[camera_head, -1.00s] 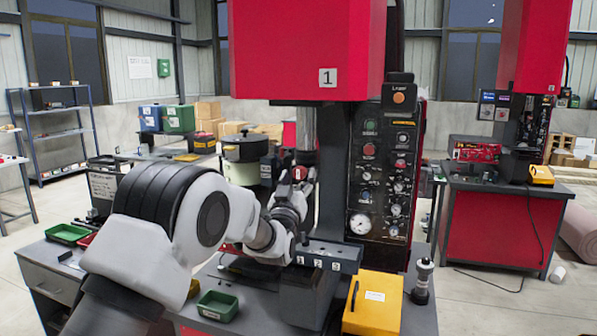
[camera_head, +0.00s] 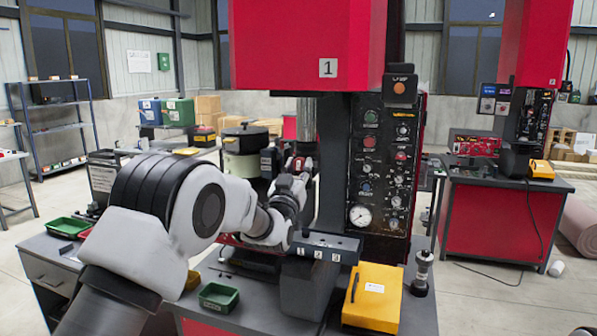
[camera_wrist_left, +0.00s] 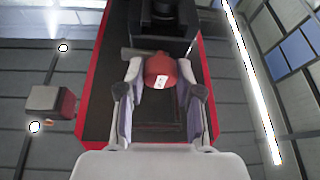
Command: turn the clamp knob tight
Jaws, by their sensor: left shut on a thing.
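The clamp knob (camera_wrist_left: 160,71) is red and rounded, with a small white label on its near face. In the wrist view it sits between the two fingers of my left gripper (camera_wrist_left: 159,78), which is shut on it. In the head view the left gripper (camera_head: 300,168) is in front of the press column, and only a small red part of the knob (camera_head: 301,162) shows at its fingers. The fingers and wrist hide most of the knob and its mount. My right gripper is in neither view.
The red press head (camera_head: 305,45) hangs above the left gripper. A control panel (camera_head: 386,165) stands to its right. A numbered dark block (camera_head: 325,246), a yellow box (camera_head: 373,297) and a green tray (camera_head: 218,297) are nearby on the bench.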

